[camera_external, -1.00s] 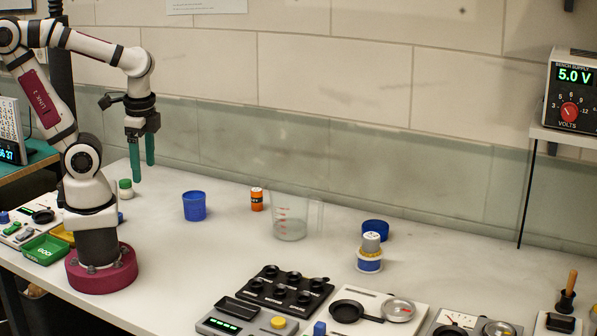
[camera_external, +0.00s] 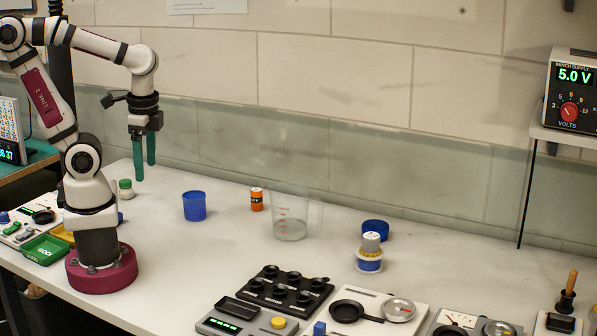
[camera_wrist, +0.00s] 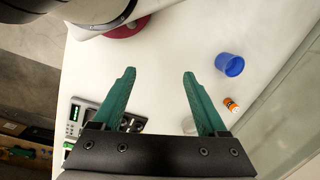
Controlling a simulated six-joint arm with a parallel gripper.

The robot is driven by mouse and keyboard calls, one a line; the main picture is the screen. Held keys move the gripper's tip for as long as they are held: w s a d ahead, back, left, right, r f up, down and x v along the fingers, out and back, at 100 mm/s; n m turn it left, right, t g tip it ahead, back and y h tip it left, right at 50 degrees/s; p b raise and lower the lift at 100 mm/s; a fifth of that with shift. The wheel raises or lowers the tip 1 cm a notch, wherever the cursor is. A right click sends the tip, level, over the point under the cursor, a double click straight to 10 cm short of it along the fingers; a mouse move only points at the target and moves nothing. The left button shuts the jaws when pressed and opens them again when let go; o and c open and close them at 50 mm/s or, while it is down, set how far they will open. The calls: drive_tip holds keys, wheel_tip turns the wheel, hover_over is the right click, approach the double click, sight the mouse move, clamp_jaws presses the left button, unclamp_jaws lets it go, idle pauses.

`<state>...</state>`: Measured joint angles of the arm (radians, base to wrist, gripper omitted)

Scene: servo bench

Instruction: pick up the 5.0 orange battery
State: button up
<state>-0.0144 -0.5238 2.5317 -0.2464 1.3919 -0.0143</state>
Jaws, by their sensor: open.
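The orange battery (camera_external: 257,199) stands upright on the white bench, between the blue cup (camera_external: 194,206) and the clear measuring jug (camera_external: 290,222). It has a dark band. In the wrist view the orange battery (camera_wrist: 231,105) shows at the right, beyond the right finger and near the blue cup (camera_wrist: 229,64). My gripper (camera_external: 143,172) hangs fingers down above the bench at the left, well left of the battery and higher than it. Its green fingers are apart with nothing between them, as the wrist view of my gripper (camera_wrist: 159,72) shows.
A green-capped white jar (camera_external: 125,189) stands near my gripper. A blue dish (camera_external: 375,230) and a blue-and-white container (camera_external: 369,256) stand right of the jug. Black and white panels (camera_external: 285,290) fill the front. A bench supply (camera_external: 574,90) reads 5.0 V.

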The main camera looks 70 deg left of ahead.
drive_tip(key=w+n+g+h, duration=0.2)
drive_tip(key=w+n+h, duration=0.2)
drive_tip(key=w+n, duration=0.3)
drive_tip(key=n+t+h, duration=0.7)
drive_tip(key=n+t, duration=0.5)
drive_tip(key=n, duration=1.2)
hover_over(261, 197)
drive_tip(key=s+a, duration=0.9)
drive_tip(key=s, duration=0.1)
wheel_tip(261, 197, down, 16)
drive_tip(key=shift+w+a+r, duration=0.1)
drive_tip(key=shift+w, duration=0.05)
drive_tip(key=shift+h, duration=0.3)
drive_tip(key=x, duration=1.5)
drive_tip(key=shift+w+a, duration=0.2)
drive_tip(key=shift+w, duration=0.05)
drive_tip(key=shift+w+d, duration=0.2)
clamp_jaws()
